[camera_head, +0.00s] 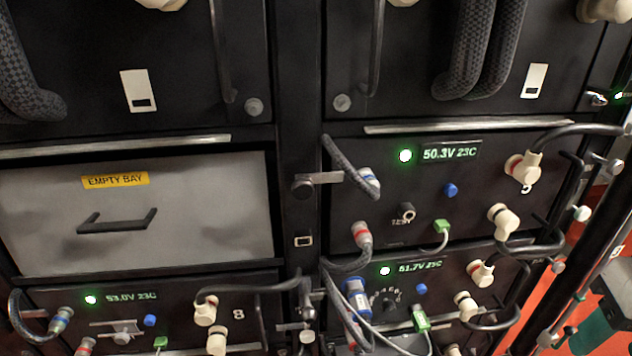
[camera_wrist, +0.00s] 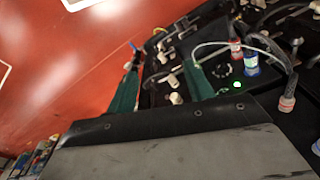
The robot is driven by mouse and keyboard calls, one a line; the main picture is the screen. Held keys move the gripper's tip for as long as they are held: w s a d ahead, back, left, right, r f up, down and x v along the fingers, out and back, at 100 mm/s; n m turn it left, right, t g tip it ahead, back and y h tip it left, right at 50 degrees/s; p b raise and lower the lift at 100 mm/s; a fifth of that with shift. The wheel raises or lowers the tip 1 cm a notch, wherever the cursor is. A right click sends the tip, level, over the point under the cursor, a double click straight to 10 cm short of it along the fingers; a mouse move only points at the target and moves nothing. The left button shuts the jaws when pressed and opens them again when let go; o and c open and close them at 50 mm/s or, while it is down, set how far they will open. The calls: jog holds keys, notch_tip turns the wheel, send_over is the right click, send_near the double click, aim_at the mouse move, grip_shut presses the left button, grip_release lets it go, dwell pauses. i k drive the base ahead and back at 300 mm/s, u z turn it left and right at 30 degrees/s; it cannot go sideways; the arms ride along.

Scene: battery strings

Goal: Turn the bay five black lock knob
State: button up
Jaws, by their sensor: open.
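No bay label reading five is clear in the head view, so I cannot tell which module is bay five. A black knob (camera_head: 303,186) sits at the left end of a metal latch bar beside the upper right module (camera_head: 470,215), which reads 50.3V. A dark round dial (camera_head: 388,303) shows on the module below, partly behind cables. My gripper (camera_wrist: 163,62) shows two teal fingers, spread apart with nothing held between them, in the wrist view. Part of it also shows at the lower right edge of the head view, right of the rack and apart from the knobs.
A grey empty bay cover (camera_head: 215,215) with a handle is at left. Cream connectors (camera_head: 523,167), thick black cables and bar handles stick out from the modules. A blue connector (camera_wrist: 251,63) and red connector (camera_wrist: 235,47) show in the wrist view. Red floor (camera_wrist: 80,70) lies open beside the rack.

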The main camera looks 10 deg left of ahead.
aim_at(303, 188)
jog(key=z, duration=1.8)
jog(key=k, duration=1.35)
jog(key=u, duration=0.8)
